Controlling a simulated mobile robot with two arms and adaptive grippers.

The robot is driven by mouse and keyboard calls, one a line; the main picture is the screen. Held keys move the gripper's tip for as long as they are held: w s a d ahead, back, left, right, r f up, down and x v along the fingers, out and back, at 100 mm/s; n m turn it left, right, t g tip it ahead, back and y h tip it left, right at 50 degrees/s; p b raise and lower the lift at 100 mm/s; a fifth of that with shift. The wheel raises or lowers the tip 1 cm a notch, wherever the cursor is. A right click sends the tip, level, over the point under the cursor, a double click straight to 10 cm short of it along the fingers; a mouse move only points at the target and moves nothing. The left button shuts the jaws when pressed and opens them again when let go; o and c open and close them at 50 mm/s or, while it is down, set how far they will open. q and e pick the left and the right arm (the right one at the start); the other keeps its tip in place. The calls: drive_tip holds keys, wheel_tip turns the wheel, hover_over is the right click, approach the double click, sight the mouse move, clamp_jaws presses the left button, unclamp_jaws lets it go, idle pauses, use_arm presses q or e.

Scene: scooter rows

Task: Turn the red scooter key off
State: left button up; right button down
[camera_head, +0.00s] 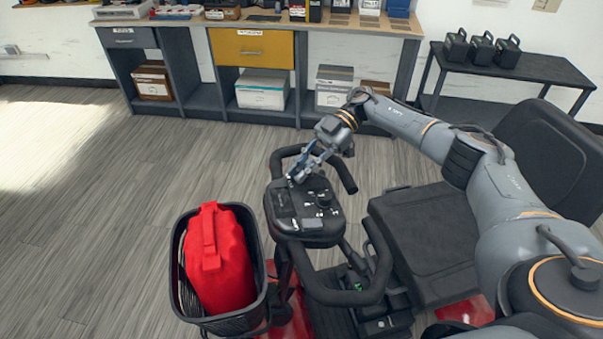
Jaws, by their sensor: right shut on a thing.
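The red scooter (293,325) stands in front of me, with its black dashboard console (305,229) between the handlebars. My right gripper (296,176) reaches down from the right to the far left corner of the console. Its fingers are closed at a small part there, where a scooter key would sit; the key itself is hidden by the fingers and too small to make out. A round knob (323,200) sits on the console to the right of the fingertips. My left gripper is not in the view.
The black scooter seat (425,238) is at the right. A workbench (199,46) lines the back wall, and a dark side table (515,65) carries black battery-like packs (481,48). The floor at left is clear.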

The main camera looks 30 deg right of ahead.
idle(0.4)
drive_tip(key=c, duration=1.3)
unclamp_jaws()
drive_tip(key=shift+d, duration=0.1)
drive_tip(key=shift+v, duration=3.6)
drive_tip(key=shift+r, duration=0.1)
